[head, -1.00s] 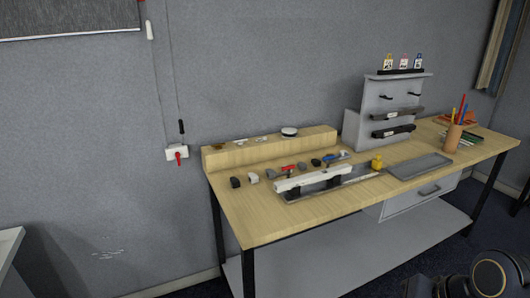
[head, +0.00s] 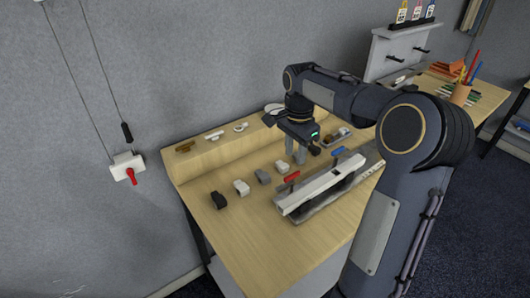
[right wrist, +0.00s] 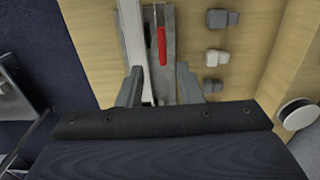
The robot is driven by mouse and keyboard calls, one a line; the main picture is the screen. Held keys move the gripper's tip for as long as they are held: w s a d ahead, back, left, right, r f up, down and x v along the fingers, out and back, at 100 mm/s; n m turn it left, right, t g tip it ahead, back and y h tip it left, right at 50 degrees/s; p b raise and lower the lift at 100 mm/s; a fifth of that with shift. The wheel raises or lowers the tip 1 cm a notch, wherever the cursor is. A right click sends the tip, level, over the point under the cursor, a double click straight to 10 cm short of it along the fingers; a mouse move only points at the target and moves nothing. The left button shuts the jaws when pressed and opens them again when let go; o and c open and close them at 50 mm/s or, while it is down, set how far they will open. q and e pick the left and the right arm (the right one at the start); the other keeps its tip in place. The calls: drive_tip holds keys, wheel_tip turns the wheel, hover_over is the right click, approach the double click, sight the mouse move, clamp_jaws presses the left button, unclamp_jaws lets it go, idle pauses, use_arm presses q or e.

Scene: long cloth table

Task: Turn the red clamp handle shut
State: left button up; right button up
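The red clamp handle (head: 291,177) sits at the far side of the long white bar (head: 320,187), toward the bar's left part. In the right wrist view the red handle (right wrist: 162,45) lies lengthwise beside the white bar (right wrist: 134,40), ahead of the fingers. My right gripper (head: 295,153) points down above the table, just beyond the fixture. In the right wrist view the right gripper (right wrist: 158,86) has its fingers spread apart with nothing held; the red handle shows between their directions. My left gripper is not in view.
A blue handle (head: 338,150) is farther right on the fixture. Several small blocks, such as a black one (head: 219,200), lie left of it. A wooden ledge (head: 200,160) runs along the back. A wall box (head: 127,166) carries another red lever. The table's front-left is bare.

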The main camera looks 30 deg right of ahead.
sight(292, 175)
drive_tip(key=shift+w+f, duration=0.15)
drive_tip(key=shift+w, duration=0.2)
drive_tip(key=f, duration=0.7)
drive_tip(key=shift+s+f+p, duration=0.2)
drive_tip(key=shift+p, duration=0.15)
clamp_jaws()
